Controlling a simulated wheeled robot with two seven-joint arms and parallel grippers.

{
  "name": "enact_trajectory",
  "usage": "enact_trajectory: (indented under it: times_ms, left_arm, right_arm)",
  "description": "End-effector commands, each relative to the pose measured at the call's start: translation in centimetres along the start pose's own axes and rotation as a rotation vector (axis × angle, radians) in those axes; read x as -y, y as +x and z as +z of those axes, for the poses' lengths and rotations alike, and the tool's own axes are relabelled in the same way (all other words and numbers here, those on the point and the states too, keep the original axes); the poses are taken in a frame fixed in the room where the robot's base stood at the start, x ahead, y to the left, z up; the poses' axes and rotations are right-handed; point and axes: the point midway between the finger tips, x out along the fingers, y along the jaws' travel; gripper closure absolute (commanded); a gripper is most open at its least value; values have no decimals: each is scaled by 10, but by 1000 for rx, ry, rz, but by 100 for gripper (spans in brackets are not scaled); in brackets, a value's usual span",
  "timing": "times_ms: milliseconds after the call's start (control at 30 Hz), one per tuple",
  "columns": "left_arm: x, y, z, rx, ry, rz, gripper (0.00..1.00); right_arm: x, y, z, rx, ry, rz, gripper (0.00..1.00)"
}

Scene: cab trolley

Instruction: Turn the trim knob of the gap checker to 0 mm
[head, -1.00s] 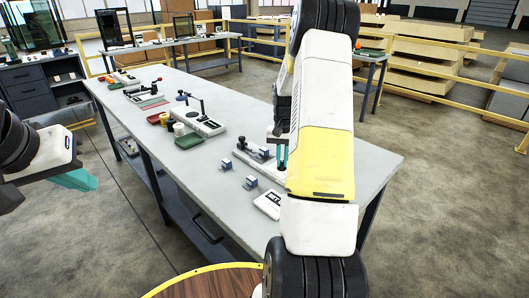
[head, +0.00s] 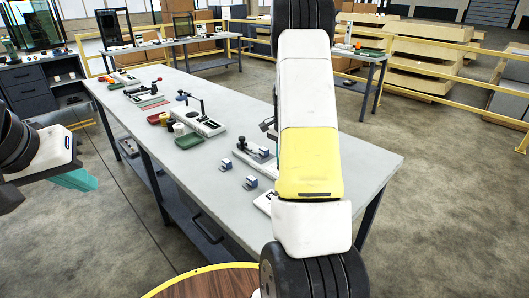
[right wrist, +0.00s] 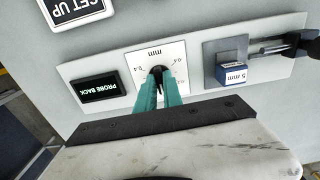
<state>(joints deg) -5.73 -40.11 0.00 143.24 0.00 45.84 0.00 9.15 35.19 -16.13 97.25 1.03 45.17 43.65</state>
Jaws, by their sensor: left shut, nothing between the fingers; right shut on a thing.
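The gap checker (right wrist: 200,92) is a pale plate that appears upside down in the right wrist view. It bears a white dial marked in mm (right wrist: 157,52), a black display reading PROBE BACK (right wrist: 95,89) and a blue block labelled 5 mm (right wrist: 232,72). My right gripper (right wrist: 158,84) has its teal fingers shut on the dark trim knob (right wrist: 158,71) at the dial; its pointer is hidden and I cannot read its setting. In the head view my right arm covers much of the gap checker (head: 257,157). My left gripper (head: 77,179) is shut and empty, left of the table.
A SET UP sign (right wrist: 80,10) lies beside the gap checker. Small blue-grey blocks (head: 251,182) stand on the grey table (head: 340,170). Farther along are a green tray (head: 189,142), a red tray and other fixtures. The table's right part is bare.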

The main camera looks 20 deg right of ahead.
Motion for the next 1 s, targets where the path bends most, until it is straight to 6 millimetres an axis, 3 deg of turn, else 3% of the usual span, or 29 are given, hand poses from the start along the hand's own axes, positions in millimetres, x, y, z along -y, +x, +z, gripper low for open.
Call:
enact_trajectory:
  times_ms: [500,533,633,1000]
  left_arm:
    - [0,0,0,0,0,0,100]
    - [0,0,0,0,0,0,100]
    - [0,0,0,0,0,0,100]
    - [0,0,0,0,0,0,100]
  right_arm:
    - [1,-1,0,-1,17,-2,100]
    - [1,-1,0,-1,17,-2,85]
    - [1,-1,0,-1,17,-1,67]
    - [1,-5,0,-1,17,-1,67]
